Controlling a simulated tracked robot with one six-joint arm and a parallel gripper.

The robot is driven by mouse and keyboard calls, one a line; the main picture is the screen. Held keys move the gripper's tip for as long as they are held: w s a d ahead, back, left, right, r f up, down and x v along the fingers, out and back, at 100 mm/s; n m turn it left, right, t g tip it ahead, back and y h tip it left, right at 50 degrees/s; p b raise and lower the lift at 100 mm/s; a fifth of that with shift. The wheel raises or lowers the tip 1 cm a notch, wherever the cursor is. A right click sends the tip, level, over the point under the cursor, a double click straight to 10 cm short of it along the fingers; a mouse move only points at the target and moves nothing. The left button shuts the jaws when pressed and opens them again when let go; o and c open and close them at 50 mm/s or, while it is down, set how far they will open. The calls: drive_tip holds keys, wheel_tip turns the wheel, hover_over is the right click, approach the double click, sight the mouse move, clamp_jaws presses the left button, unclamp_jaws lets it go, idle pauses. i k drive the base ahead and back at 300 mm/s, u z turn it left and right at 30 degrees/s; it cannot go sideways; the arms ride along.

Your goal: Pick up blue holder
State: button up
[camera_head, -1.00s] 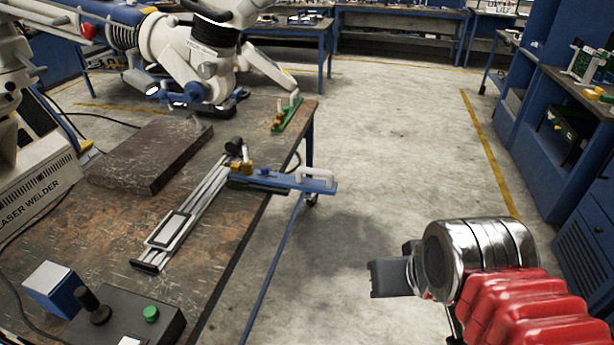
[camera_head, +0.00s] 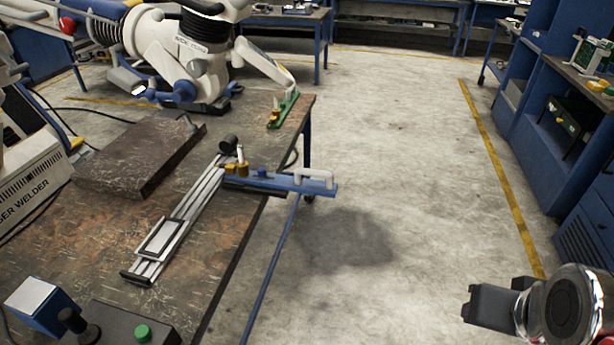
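The worn workbench (camera_head: 90,225) carries a brown slab (camera_head: 140,155), a green holder (camera_head: 284,109) and a control box with a green button (camera_head: 142,331). A white-and-blue machine (camera_head: 195,50) stands behind. Open floor (camera_head: 400,150) lies right of the bench; blue shelving (camera_head: 560,150) stands farther right.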

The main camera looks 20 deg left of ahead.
sight(297, 183)
drive_tip(key=z, duration=0.45)
drive_tip(key=i, duration=1.6)
drive_tip(key=u, duration=2.8)
